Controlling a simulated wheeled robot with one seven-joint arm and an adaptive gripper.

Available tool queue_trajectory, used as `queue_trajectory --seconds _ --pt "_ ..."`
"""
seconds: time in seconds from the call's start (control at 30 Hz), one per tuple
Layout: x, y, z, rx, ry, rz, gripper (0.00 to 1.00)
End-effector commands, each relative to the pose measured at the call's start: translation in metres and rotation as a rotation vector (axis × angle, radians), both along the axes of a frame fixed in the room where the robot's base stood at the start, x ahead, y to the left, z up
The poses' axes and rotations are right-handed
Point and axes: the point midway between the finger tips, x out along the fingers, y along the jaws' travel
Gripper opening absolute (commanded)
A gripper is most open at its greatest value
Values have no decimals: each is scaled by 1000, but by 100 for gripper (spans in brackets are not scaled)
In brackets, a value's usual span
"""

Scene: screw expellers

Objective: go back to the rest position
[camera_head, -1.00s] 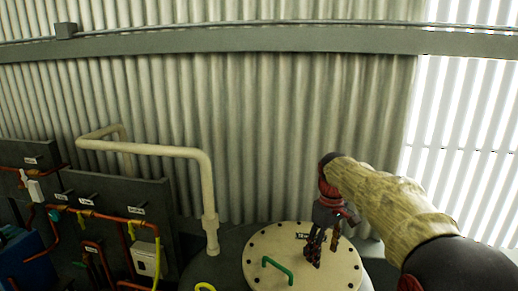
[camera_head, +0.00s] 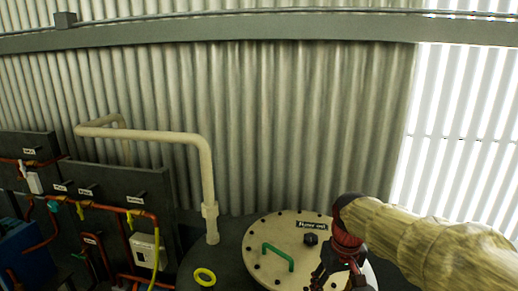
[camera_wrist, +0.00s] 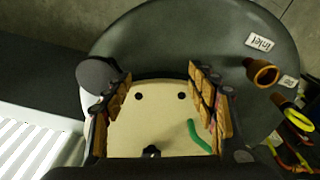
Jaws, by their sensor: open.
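My gripper (camera_head: 338,272) is at the lower right of the head view, above the right part of a round cream lid (camera_head: 262,240). In the wrist view my gripper (camera_wrist: 160,105) is open, its two padded fingers apart with nothing between them. The lid (camera_wrist: 160,125) shows below and between the fingers. On the lid are a green handle (camera_head: 278,256), a small black knob (camera_head: 311,239) and a dark label (camera_head: 313,224). The green handle (camera_wrist: 198,137) also shows in the wrist view, beside the right finger. The fingertips in the head view are partly cut off by the lower edge.
A cream pipe (camera_head: 207,180) rises left of the lid, near a yellow ring (camera_head: 205,277). Dark panels (camera_head: 105,195) with copper pipes and a white box (camera_head: 145,250) stand at the left. A corrugated wall (camera_head: 280,130) is behind. The wrist view shows a brown fitting (camera_wrist: 262,72).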

Motion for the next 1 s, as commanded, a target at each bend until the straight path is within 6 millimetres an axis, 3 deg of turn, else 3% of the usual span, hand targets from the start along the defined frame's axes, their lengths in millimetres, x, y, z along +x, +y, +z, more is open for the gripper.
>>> queue_trajectory --seconds 0.03,0.2,0.4,0.53,0.67,1.0 --pt "-21 0 -19 3 -25 -25 58" --pt "-86 0 -58 17 -107 -103 58" --pt "-150 1 -110 31 -202 -144 58" --pt "-183 1 -142 35 -261 -143 58" --pt "-200 1 -159 39 -324 -141 58" --pt "-204 1 -164 43 -384 -138 58"
